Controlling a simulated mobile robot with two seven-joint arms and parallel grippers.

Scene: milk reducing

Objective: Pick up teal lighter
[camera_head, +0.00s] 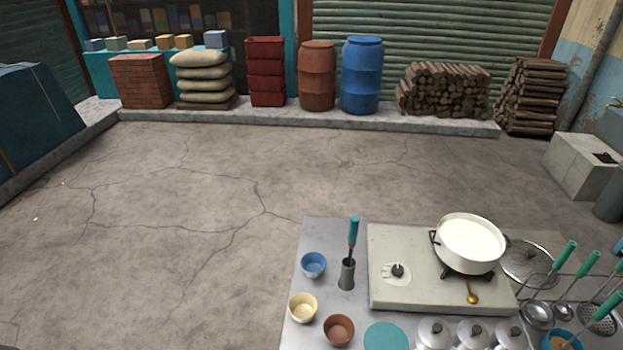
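The teal lighter (354,230) stands nearly upright, with its teal handle up and its dark shaft down in a small grey metal holder (346,274). The holder stands on the metal table (318,234), left of the stove. The lower end of the shaft is hidden inside the holder. Neither of my grippers shows in the head view.
The stove (390,298) with a white pot (470,245) is right of the lighter. Blue (313,265), cream (303,307) and brown (339,329) bowls stand left and in front. Teal-handled ladles (565,253) are at the right. Open floor lies left.

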